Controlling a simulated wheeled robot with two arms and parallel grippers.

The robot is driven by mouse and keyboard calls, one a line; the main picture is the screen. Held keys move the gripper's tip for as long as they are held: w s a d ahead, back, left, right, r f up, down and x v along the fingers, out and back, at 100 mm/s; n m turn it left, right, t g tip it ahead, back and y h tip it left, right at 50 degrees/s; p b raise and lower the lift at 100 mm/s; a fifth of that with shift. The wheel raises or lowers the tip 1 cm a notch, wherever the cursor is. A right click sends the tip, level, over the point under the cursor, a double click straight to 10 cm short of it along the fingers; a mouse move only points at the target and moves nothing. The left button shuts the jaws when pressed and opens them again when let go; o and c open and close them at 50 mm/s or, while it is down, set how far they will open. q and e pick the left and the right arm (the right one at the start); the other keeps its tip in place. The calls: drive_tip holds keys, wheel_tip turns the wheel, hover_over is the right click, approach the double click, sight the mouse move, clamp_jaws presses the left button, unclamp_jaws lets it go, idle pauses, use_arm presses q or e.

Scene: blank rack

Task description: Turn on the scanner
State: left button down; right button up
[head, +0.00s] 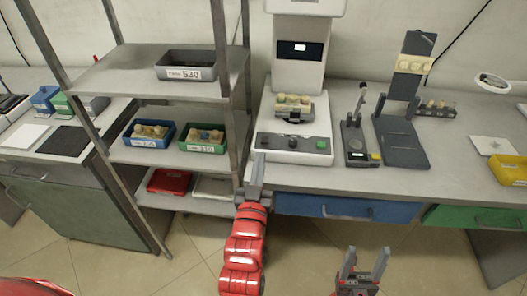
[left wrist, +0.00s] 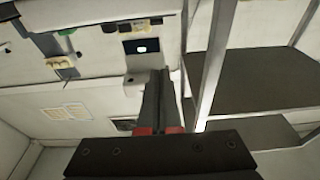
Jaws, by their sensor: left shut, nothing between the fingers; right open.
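The scanner (head: 299,62) is a tall white machine on the bench, with a small dark screen (head: 300,50) showing a white mark. Its base has a dark front panel with a green button (head: 321,143) and other small controls. A part with pale round pieces (head: 292,105) rests on its bed. My left gripper (head: 258,160) is shut and empty, pointing up at the front left corner of the scanner base, left of the green button; I cannot tell whether it touches. Its fingers show in the left wrist view (left wrist: 162,80). My right gripper (head: 364,256) is open and empty, low in front of the bench.
A metal rack (head: 118,76) stands close left of my left gripper, holding a grey bin (head: 187,73), a blue bin (head: 150,145) and a green bin (head: 203,149). A dark device (head: 355,150) and a grey stand (head: 404,150) are right of the scanner.

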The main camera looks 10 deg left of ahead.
use_arm(q)
drive_tip(key=shift+w, duration=0.1)
idle(0.3)
drive_tip(key=r, duration=0.2)
hover_over(264, 144)
drive_tip(key=shift+s+f, duration=0.45)
drive_tip(key=shift+f, duration=0.75)
drive_tip(key=shift+s+f, duration=0.25)
drive_tip(key=shift+f, duration=0.7)
